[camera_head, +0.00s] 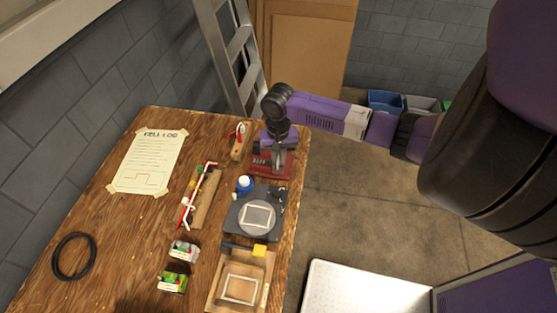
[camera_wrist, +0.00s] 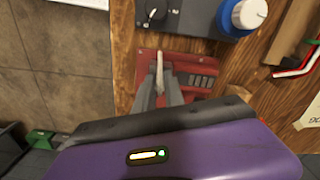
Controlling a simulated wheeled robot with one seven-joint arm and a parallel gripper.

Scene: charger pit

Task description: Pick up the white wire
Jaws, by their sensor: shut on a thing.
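My gripper (camera_head: 279,160) points down over the red device (camera_head: 268,163) at the far right of the wooden bench. In the wrist view my gripper (camera_wrist: 162,84) has its two grey fingers close together. They are shut on a thin pale piece, which looks like the white wire (camera_wrist: 160,66) and sticks out past the fingertips above the red device (camera_wrist: 195,73). The rest of the wire is hidden between the fingers. In the head view my gripper hides the wire.
A dark instrument (camera_head: 256,210) with a blue knob (camera_head: 244,185) stands close by. Red and white leads lie on a wooden strip (camera_head: 207,197) to its left. A black cable coil (camera_head: 74,256) and a paper sheet (camera_head: 147,160) lie further left. Bare wood shows between them.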

